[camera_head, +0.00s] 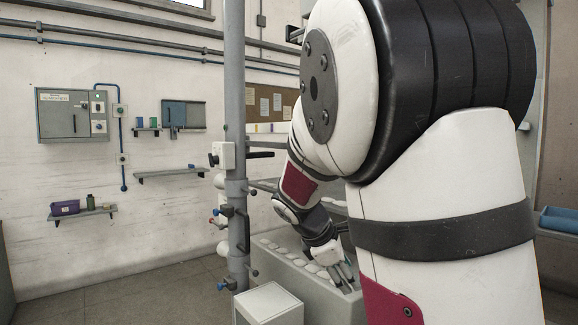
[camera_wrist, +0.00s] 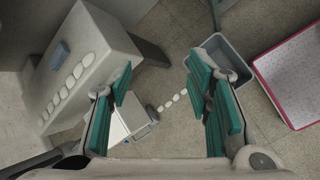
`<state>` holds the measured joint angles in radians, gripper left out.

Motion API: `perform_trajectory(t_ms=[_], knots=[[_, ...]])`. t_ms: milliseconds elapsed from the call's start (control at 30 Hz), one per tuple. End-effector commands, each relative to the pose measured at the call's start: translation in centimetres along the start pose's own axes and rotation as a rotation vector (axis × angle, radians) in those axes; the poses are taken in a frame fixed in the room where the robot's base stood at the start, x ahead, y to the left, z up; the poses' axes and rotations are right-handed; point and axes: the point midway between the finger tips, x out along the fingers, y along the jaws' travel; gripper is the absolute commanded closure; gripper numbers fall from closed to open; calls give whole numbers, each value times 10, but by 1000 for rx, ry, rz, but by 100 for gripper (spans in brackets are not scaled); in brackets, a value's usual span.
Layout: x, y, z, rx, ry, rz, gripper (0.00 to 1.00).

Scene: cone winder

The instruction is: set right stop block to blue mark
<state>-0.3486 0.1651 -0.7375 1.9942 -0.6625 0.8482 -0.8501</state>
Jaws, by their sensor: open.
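My gripper (camera_wrist: 160,88) is open and empty in the wrist view, its two teal-padded fingers wide apart. In the head view my gripper (camera_head: 343,274) is small and partly hidden behind my own arm, low over the grey machine body (camera_head: 285,262). In the wrist view a small blue block (camera_wrist: 60,54) sits on the grey machine body (camera_wrist: 95,35) at the left, beside a row of white rounds; it is outside the fingers. I cannot tell whether it is a stop block or a mark. No right stop block or blue mark can be made out with certainty.
A grey post (camera_head: 236,150) with side fittings stands left of my arm. A white-topped cabinet (camera_head: 268,303) stands in front. The wrist view shows a grey bin (camera_wrist: 222,50) and a pink-edged panel (camera_wrist: 296,76) on the right. Open floor (camera_head: 130,285) lies at the left.

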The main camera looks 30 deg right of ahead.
Motion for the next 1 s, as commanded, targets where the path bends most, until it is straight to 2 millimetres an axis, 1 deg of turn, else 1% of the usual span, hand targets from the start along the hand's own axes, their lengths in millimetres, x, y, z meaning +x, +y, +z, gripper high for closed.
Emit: perform_trajectory(t_ms=[33,133,233,300,367,400,500,600,667,733,867,1000], knots=[[1,17,9,-77,-70,30,54],[0,52,28,-242,-214,87,54],[-13,89,43,-414,-371,142,54],[-28,114,51,-535,-488,174,54],[-43,134,55,-632,-586,197,54],[-55,147,56,-692,-648,211,54],[-82,171,56,-814,-781,232,54],[-102,186,52,-894,-870,243,54],[-109,192,51,-920,-902,247,54],[-112,195,50,-938,-922,247,54],[-107,201,56,-940,-926,246,54],[-93,212,70,-938,-926,243,54]])
